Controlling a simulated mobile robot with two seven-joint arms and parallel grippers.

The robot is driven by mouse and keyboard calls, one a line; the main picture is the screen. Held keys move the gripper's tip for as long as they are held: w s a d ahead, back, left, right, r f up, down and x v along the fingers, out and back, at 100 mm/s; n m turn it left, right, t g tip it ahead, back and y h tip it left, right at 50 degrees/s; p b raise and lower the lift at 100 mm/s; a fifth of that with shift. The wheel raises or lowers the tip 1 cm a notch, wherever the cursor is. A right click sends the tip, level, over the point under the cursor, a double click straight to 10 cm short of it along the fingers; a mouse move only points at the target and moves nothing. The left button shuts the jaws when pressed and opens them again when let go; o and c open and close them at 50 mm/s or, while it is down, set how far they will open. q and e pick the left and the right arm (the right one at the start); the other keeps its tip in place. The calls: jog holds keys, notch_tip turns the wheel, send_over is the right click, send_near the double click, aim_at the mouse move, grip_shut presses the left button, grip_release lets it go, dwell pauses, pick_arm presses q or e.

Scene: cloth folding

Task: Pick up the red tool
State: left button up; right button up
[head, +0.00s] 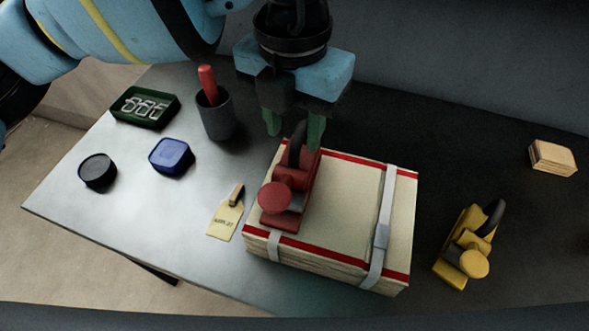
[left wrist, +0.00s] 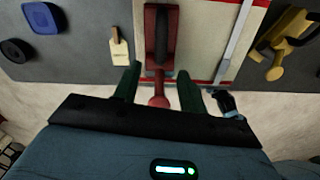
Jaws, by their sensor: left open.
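The red tool (head: 287,194) lies on top of a strapped bundle of cream boards or paper, near its left side. It has a round red knob toward the front and a black curved handle toward the back. My left gripper (head: 294,137) is open above the back end, its green fingers on either side of the black handle in the picture. In the left wrist view the red tool (left wrist: 158,85) lies between the two fingers of the gripper (left wrist: 159,88), its knob toward the palm. I cannot tell whether the fingers touch it. My right gripper is not in view.
The bundle (head: 345,210) has red edges and light straps. A yellow tool (head: 466,245) lies to its right, a wooden block (head: 552,158) farther right. Left are a cup (head: 216,118) with a red handle, blue box (head: 170,155), black puck (head: 98,171), digit display (head: 146,106) and tag (head: 225,219).

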aim_at(293, 150)
pick_arm(q)
jog(key=shift+f, duration=2.6)
grip_shut()
jog(key=shift+r, duration=0.1)
